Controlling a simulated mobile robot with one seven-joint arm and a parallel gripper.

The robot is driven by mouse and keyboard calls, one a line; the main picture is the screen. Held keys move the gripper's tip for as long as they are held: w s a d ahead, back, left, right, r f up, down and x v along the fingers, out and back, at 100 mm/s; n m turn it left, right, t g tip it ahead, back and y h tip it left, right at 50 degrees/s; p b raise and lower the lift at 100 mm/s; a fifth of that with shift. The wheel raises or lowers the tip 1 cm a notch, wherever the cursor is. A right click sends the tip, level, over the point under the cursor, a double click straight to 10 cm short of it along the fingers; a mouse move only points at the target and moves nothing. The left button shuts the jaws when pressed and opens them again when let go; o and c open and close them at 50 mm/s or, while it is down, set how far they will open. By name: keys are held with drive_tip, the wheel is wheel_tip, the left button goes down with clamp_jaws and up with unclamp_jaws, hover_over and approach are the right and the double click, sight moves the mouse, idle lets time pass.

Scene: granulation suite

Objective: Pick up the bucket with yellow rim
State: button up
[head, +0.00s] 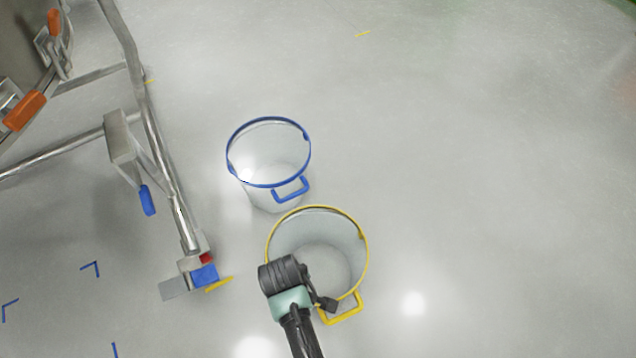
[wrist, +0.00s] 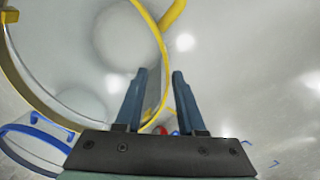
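The bucket with yellow rim (head: 338,229) is a pale, open, empty pail standing upright on the floor. Its yellow handle (head: 343,310) sticks out at the lower right. My gripper (head: 327,304) is over the near side of this bucket, by the handle. In the wrist view my gripper (wrist: 158,74) has its two blue fingers apart, with nothing held. The yellow rim (wrist: 164,55) passes between the fingers in that picture; I cannot tell whether they reach down past it. My arm hides part of the bucket's near left side.
A similar bucket with blue rim (head: 268,187) and blue handle stands just behind, to the left. A metal frame (head: 160,140) with orange clamps and a blue-handled lever occupies the left. Blue corner marks lie on the floor at lower left. The floor to the right is clear.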

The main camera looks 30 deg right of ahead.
drive_tip(key=shift+d+f+b, duration=0.2)
drive_tip(key=shift+f+b, duration=2.8)
drive_tip(key=shift+f, duration=0.85)
drive_tip(key=shift+r, duration=0.1)
clamp_jaws()
drive_tip(key=shift+w, duration=0.1)
